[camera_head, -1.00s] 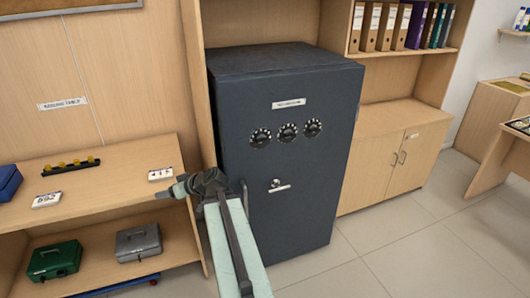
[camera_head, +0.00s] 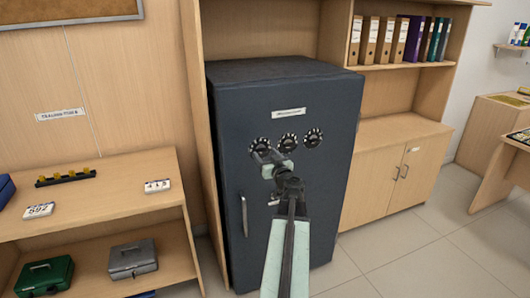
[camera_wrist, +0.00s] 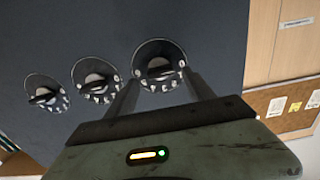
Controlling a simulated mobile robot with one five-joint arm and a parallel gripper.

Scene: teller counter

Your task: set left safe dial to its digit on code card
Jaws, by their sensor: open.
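The dark safe (camera_head: 335,190) has three round dials in a row. The left dial (camera_head: 260,144) has the middle dial (camera_head: 288,139) and right dial (camera_head: 313,138) beside it. My gripper (camera_head: 268,160) is raised at the left dial, just below it in the head view. The wrist view looks inverted; there the left dial (camera_wrist: 158,70) is rightmost, between my open fingers (camera_wrist: 160,90). Contact with its knob cannot be told. A white card (camera_head: 39,211) reading about 592 and another numbered card (camera_head: 157,186) lie on the shelf; which is the code card is unclear.
The safe's long handle (camera_head: 244,215) stands out at its left side, below the dials. A wooden shelf unit (camera_head: 120,200) with a green box (camera_head: 45,276) and a grey box (camera_head: 133,259) is on the left. Floor (camera_head: 400,255) is clear at right.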

